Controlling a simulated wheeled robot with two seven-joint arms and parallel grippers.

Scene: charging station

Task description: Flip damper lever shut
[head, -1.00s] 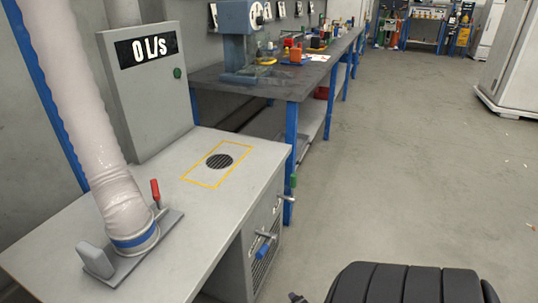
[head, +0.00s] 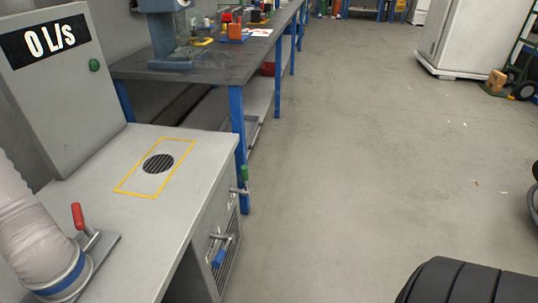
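A lever with a red grip (head: 78,216) stands upright beside the blue-banded base of a grey-white hose (head: 28,222) on the grey bench (head: 120,240). A lever with a blue grip (head: 218,258) and one with a green grip (head: 245,174) are on the bench's right side. The blue grip points down and the green one points up. I cannot tell which lever is the damper lever. The grey control box (head: 70,95) has a display (head: 45,42) reading "0 L/s" and a green button. Neither of my grippers is in view.
A round dark grate (head: 158,164) lies inside a yellow outline on the bench. A dark workbench with blue legs (head: 238,125) stands behind. Open floor (head: 350,150) is on the right. A black ribbed object (head: 465,282) is at the bottom right.

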